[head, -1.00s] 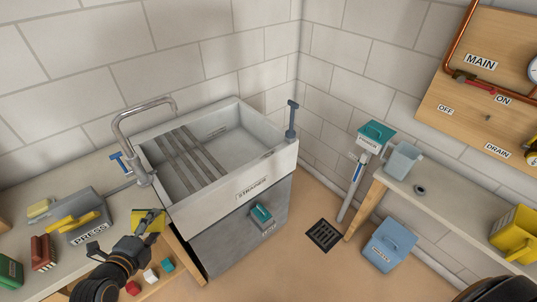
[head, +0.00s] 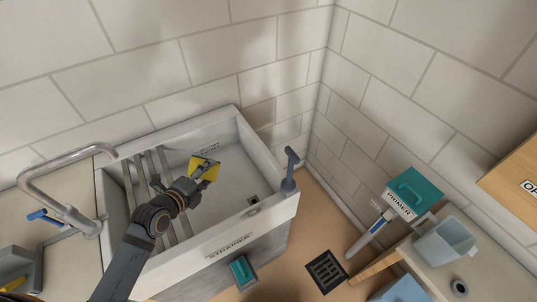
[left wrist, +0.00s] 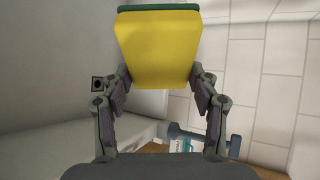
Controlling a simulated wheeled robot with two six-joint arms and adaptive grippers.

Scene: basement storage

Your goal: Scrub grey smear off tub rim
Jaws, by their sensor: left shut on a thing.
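The pale tub (head: 190,245) stands against the wall corner, with a STRAINER label on its front. I cannot clearly make out a grey smear on its rim. My left gripper (head: 204,180) reaches over the tub and is shut on a yellow sponge (head: 205,165). In the left wrist view the sponge (left wrist: 155,50) shows a green edge at its far end and sits between the fingers (left wrist: 160,82). The sponge appears above the basin, apart from the rim. My right gripper is not in view.
A blue-grey upright handle (head: 289,170) stands at the right corner. The faucet (head: 65,185) is at left. A PRIMER box (head: 412,190) stands right of the tub.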

